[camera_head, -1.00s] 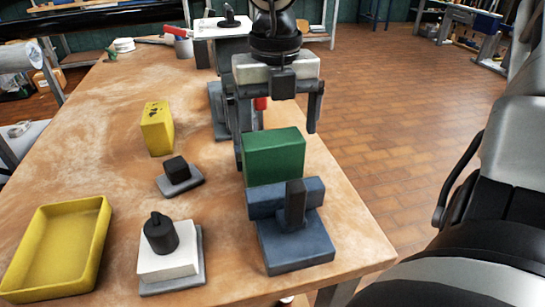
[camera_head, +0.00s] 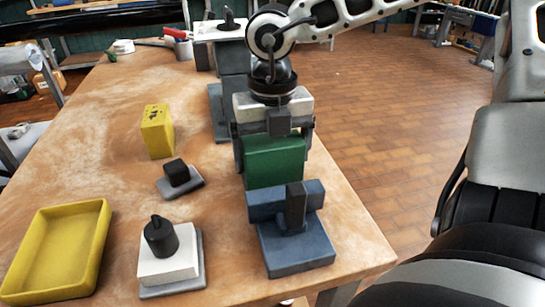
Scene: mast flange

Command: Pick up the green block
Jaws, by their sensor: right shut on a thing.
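The green block (camera_head: 275,165) stands upright on the wooden table, just behind a blue-grey fixture. My right gripper (camera_head: 272,150) comes down from above, with one finger at each side of the block, and is shut on it. My left gripper is not in view.
The blue-grey fixture (camera_head: 297,249) stands close in front of the block. To the left are a yellow block (camera_head: 157,131), a small black knob on a grey plate (camera_head: 183,184), a white block with a black knob (camera_head: 168,266) and a yellow tray (camera_head: 15,285). The table's right edge is near.

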